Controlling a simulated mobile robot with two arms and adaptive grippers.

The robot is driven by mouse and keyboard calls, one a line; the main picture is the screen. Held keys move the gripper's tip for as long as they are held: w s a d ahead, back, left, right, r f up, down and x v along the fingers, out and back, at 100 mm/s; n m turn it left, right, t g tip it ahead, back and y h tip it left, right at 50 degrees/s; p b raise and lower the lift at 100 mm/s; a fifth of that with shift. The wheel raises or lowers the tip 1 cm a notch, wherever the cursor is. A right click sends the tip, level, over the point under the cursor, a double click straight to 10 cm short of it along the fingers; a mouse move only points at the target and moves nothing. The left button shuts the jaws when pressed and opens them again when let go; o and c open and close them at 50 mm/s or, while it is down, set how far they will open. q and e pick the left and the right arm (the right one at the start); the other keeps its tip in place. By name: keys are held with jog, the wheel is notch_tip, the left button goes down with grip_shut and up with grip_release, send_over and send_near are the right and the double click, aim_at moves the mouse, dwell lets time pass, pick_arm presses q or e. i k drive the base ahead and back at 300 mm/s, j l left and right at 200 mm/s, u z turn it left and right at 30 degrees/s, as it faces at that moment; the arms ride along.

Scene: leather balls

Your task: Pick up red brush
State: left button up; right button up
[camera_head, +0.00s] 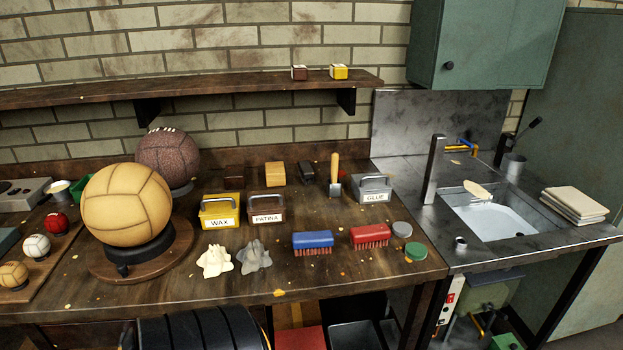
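The red brush (370,236) lies on the wooden workbench, near the front edge at its right end, bristles facing down. A blue brush (313,242) of similar shape lies to its left, a short gap apart. Neither of my grippers shows in the head view, so nothing is seen holding or touching the red brush.
A grey round tin (402,229) and a green one (416,252) sit close to the red brush's right. Boxes labelled glue (374,189), patina (266,207) and wax (219,210) stand behind. Cloths (215,260) and a large tan ball (127,204) are left. A sink (497,216) is right.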

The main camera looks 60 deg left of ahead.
aim_at(365, 238)
jog(key=u, duration=1.55)
